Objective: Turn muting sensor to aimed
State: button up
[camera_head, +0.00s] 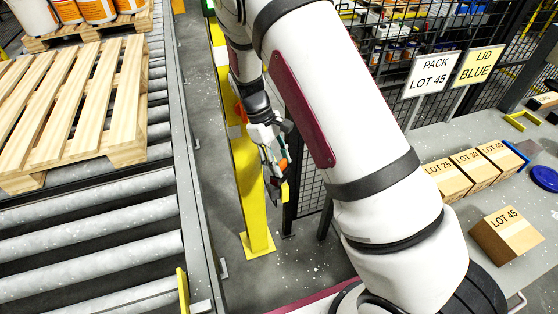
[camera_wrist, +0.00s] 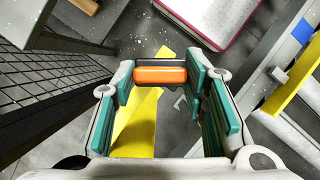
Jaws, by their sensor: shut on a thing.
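The muting sensor appears to be the orange block (camera_wrist: 160,76) between the fingertips in the wrist view. A small orange patch of it (camera_head: 283,163) shows at my gripper in the head view. My gripper (camera_head: 273,168) points down beside the yellow post (camera_head: 252,190). In the wrist view my gripper (camera_wrist: 160,82) has its teal-padded fingers on either side of the orange block, shut on it. The yellow post also shows below the block in the wrist view (camera_wrist: 140,130). The sensor's mount and its facing are mostly hidden by the fingers.
A roller conveyor (camera_head: 100,215) with a wooden pallet (camera_head: 75,95) lies left of the post. A black mesh fence (camera_wrist: 45,95) stands close by. On the right, a grey table (camera_head: 440,130) holds several cartons, including the LOT 45 carton (camera_head: 505,238), and a blue lid (camera_head: 545,178).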

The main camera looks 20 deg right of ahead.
jog(key=m+y+b, duration=0.1)
jog(key=m, duration=0.2)
jog(key=shift+w+b, duration=0.2)
jog(key=shift+b, duration=0.1)
jog(key=shift+m+g+y+b, duration=0.3)
jog(key=shift+m+y+b, duration=0.45)
jog(key=shift+m, duration=1.25)
jog(key=shift+d, duration=0.1)
jog(key=o, duration=1.2)
jog(key=shift+c, duration=0.2)
jog(key=v, duration=0.7)
jog(key=shift+r, duration=0.25)
jog(key=shift+w+d, duration=0.1)
jog(key=shift+w, duration=0.05)
